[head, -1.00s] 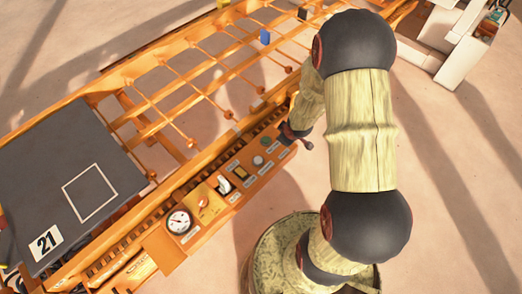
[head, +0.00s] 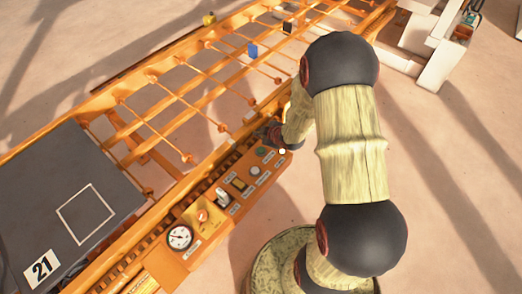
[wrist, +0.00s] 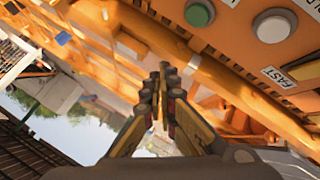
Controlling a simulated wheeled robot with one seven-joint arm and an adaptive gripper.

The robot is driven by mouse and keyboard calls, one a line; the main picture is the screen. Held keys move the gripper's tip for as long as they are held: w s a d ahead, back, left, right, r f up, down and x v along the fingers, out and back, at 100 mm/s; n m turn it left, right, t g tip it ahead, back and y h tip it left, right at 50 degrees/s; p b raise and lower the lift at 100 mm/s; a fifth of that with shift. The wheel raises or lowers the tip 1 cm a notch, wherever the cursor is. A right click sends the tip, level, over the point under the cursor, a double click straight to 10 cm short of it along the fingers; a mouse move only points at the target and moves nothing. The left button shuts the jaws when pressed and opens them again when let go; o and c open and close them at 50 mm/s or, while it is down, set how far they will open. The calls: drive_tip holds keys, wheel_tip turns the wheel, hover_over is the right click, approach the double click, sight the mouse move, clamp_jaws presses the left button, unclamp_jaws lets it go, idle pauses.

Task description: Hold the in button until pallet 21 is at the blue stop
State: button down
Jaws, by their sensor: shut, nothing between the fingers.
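Pallet 21 is a dark grey plate (head: 110,190) with a white "21" label, at the left end of the orange conveyor in the head view. The blue stop (head: 252,50) is a small blue block farther up the frame, well apart from the pallet. My gripper (wrist: 164,72) is shut and empty in the wrist view, with its fingertips near the panel's edge. A green button (wrist: 199,13) and a white button (wrist: 273,26) lie beyond the fingertips, apart from them in that picture. I cannot read which one is the in button.
The orange control panel (head: 212,230) carries a gauge (head: 180,237), a lever (head: 222,195) and several other controls. A "FAST" label (wrist: 300,72) shows in the wrist view. White blocks (head: 430,50) stand at the upper right.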

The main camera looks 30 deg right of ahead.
sight(260, 151)
drive_tip(key=shift+f+b, duration=3.3)
drive_tip(key=shift+f, duration=0.95)
drive_tip(key=shift+f, duration=0.1)
drive_tip(key=shift+f+b, duration=0.3)
drive_tip(key=shift+b, duration=0.05)
